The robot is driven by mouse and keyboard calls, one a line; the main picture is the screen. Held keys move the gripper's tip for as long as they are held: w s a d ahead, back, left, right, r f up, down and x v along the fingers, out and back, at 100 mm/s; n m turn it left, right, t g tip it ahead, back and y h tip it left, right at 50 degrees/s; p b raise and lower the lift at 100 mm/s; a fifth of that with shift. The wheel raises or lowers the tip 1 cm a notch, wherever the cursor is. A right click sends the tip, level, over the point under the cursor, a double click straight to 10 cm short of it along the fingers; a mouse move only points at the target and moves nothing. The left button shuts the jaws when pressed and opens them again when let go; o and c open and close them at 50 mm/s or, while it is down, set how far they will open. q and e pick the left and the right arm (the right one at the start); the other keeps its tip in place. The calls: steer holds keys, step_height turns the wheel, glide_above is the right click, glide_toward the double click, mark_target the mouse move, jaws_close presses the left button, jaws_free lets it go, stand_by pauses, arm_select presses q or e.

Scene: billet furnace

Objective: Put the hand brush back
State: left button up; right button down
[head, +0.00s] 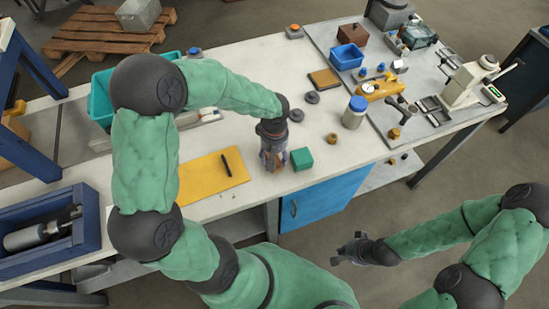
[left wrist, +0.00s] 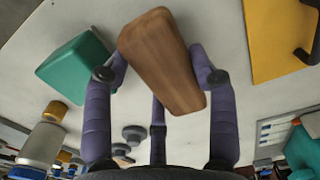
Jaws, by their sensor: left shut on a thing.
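My left gripper (head: 273,160) is over the white bench near its front edge. It is shut on the hand brush (left wrist: 163,60), seen as a brown wooden block with rounded edges. No bristles show, and the underside is hidden. In the head view the fingers cover most of the brush. A green block (head: 302,159) stands just right of the gripper, and it also shows in the left wrist view (left wrist: 72,67). My right gripper (head: 347,249) is open and empty, away from the bench over the floor.
A yellow folder (head: 205,183) with a black pen lies left of the gripper. A teal bin (head: 101,98) stands behind my left arm. A blue-capped jar (head: 354,113), dark discs and a brass nut lie to the right. A grey board (head: 385,75) holds a blue bin and tools.

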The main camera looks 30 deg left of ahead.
arm_select(q)
steer(key=shift+f, duration=0.85)
steer(key=shift+f+b, duration=0.2)
steer(key=shift+b, duration=0.1)
steer(key=o, duration=1.1)
steer(key=shift+r, duration=0.1)
steer(key=shift+r+p, duration=0.3)
steer(key=shift+p, duration=0.05)
step_height(320, 180, up, 12)
steer(key=shift+f+p, duration=0.15)
steer(key=shift+p, duration=1.1)
steer(key=shift+f, duration=0.1)
